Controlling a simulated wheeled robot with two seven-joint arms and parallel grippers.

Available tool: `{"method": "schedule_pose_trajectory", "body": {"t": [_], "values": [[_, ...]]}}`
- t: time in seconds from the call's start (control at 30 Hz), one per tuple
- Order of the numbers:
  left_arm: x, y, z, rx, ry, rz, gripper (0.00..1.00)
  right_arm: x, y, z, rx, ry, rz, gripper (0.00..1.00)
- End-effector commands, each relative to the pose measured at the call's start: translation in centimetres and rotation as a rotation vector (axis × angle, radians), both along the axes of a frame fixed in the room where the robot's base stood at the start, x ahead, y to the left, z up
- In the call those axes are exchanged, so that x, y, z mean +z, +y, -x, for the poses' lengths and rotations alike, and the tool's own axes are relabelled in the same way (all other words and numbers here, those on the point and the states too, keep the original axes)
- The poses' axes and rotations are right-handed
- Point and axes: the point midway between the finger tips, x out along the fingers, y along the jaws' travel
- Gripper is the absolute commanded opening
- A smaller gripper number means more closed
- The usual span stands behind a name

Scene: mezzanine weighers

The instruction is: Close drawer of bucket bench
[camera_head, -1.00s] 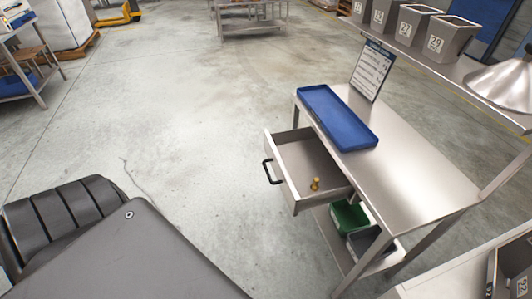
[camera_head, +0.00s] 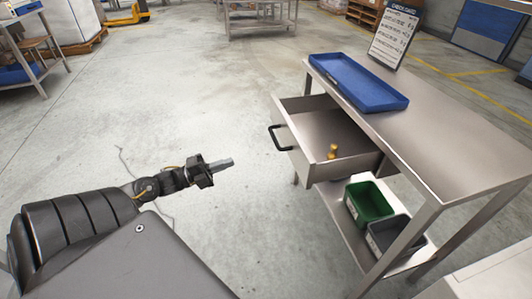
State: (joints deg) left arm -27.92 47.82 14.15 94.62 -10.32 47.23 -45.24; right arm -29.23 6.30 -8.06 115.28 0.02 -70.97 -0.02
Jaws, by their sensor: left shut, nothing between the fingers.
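The bucket bench (camera_head: 450,142) is a steel table on the right. Its drawer (camera_head: 309,151) stands pulled out toward the left, with a black handle (camera_head: 279,138) on its front. My right gripper is not in view.
A blue tray (camera_head: 358,83) and an upright check card (camera_head: 394,36) are on the bench top. A green bin (camera_head: 369,203) and a dark grey bin (camera_head: 394,235) sit on the lower shelf. Open concrete floor (camera_head: 190,95) lies left of the bench.

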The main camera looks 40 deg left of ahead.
Motion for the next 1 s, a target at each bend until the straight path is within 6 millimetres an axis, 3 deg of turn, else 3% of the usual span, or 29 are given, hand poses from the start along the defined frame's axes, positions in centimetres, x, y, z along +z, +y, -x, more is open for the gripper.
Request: {"method": "schedule_pose_trajectory", "body": {"t": [0.17, 0.63, 1.0], "values": [[0.5, -1.1, -1.6, 0.001, -0.002, 0.002, 0.00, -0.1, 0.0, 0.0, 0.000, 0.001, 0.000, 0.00], [2.3, -6.2, -9.1, 0.003, 0.000, 0.003, 0.00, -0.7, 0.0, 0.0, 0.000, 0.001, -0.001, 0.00], [2.6, -7.7, -11.2, 0.002, 0.003, 0.002, 0.00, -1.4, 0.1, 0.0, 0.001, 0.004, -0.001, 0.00]]}}
